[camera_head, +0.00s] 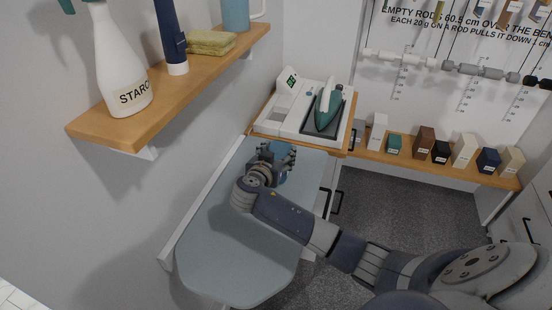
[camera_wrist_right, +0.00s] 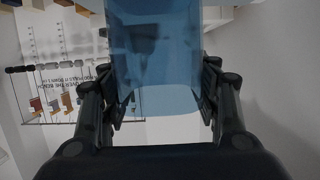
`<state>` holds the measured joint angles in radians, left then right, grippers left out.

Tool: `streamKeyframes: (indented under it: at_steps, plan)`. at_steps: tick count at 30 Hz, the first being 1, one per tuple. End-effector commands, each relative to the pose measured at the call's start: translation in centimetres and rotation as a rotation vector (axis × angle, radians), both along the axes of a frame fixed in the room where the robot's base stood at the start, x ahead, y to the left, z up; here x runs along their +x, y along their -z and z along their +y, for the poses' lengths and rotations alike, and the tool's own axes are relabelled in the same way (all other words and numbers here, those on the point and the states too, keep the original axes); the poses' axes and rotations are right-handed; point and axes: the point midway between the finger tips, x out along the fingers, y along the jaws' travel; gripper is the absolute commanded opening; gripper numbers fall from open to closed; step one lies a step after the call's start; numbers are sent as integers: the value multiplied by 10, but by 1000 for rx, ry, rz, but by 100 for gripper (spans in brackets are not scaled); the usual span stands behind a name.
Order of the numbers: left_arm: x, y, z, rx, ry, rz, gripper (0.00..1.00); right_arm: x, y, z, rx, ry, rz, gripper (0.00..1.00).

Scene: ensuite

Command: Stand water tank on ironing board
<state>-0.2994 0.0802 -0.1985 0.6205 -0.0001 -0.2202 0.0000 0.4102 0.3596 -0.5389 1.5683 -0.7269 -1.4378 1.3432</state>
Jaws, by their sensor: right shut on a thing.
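The water tank (camera_wrist_right: 160,60) is a see-through blue container. It fills the middle of the right wrist view, between the two fingers of my right gripper (camera_wrist_right: 160,104). My right gripper is shut on it. In the head view the right gripper (camera_head: 276,157) is over the far end of the ironing board (camera_head: 235,240) and hides most of the tank. I cannot tell whether the tank's base touches the board. The board has a plain grey-blue top with rounded near end. My left gripper is not in view.
A steam station with a green iron (camera_head: 327,110) stands just beyond the board. A wooden wall shelf (camera_head: 170,95) at upper left holds a starch bottle (camera_head: 122,70) and folded cloth (camera_head: 211,42). Several small boxes line a low shelf (camera_head: 400,155) at right. The board's near half is clear.

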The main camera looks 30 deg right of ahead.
Motion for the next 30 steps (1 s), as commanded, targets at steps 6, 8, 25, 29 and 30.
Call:
streamKeyframes:
  at_steps: [6,8,25,29,30]
  plan:
    - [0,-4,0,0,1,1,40,8,2,3,-2,1,0,30]
    - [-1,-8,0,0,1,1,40,8,7,2,-2,1,3,30]
    - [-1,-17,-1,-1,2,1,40,8,36,2,-1,0,-1,30]
    - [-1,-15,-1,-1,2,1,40,8,38,2,0,0,0,64]
    - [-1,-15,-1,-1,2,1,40,8,38,2,0,0,0,73]
